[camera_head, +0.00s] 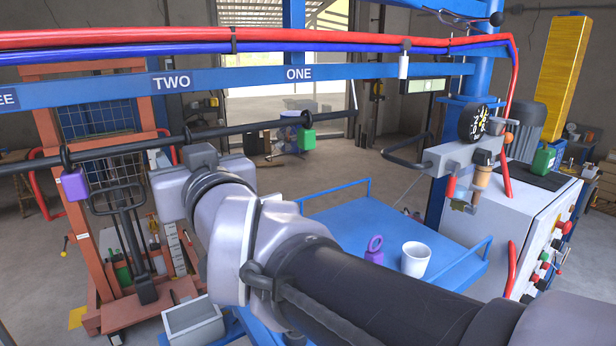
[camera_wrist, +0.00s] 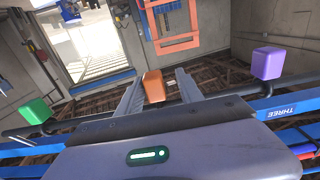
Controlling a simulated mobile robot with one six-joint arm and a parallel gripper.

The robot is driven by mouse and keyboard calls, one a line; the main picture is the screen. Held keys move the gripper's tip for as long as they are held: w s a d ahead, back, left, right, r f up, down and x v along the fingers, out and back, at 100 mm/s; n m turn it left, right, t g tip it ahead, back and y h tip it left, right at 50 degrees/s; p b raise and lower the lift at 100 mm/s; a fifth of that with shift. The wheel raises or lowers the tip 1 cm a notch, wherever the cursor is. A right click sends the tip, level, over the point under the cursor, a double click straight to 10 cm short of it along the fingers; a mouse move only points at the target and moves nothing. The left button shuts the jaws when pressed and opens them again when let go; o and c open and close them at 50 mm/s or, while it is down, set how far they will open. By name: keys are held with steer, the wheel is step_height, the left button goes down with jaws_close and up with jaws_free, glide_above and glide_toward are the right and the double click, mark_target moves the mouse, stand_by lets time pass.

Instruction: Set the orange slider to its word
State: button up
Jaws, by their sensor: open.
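The orange slider (camera_wrist: 153,86) shows in the wrist view between the two fingers of my open gripper (camera_wrist: 159,80). I cannot tell whether either finger touches it. In the head view the orange slider is hidden behind my arm and gripper body. A dark rod (camera_head: 242,126) carries a green slider (camera_head: 307,139) on the right and a purple slider (camera_head: 74,184) on the left. The blue beam (camera_head: 225,79) above bears the words ONE (camera_head: 299,73) and TWO (camera_head: 171,83), and part of a third word at the left edge. The wrist view shows THREE (camera_wrist: 282,110) near the purple slider.
Red and blue hoses (camera_head: 240,43) run along above the beam. A blue platform (camera_head: 350,215) below holds a purple ringed weight (camera_head: 374,250) and a white cup (camera_head: 415,259). A white control cabinet (camera_head: 510,220) stands at the right, an orange frame (camera_head: 50,130) at the left.

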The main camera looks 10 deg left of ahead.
steer(key=p+v, duration=0.1)
steer(key=v, duration=1.3)
steer(key=shift+d, duration=0.25)
steer(key=shift+s, duration=0.15)
steer(key=w+d+f+m+g+h, duration=0.2)
steer(key=d+f+m+h, duration=0.3)
steer(key=d+f, duration=0.5)
steer(key=s+d+f+m+g+h, duration=0.2)
steer(key=s+d+f+m, duration=0.1)
steer(key=d+f, duration=0.35)
steer(key=s+d+f+m+g+h, duration=0.25)
steer(key=d+f+m, duration=0.2)
steer(key=d, duration=0.25)
steer(key=s+f+g+b, duration=0.1)
steer(key=s+f+b, duration=0.2)
steer(key=f+b, duration=2.8)
step_height(320, 180, down, 5)
steer(key=shift+f, duration=0.1)
steer(key=shift+s+g, duration=0.15)
steer(key=shift+g, duration=0.1)
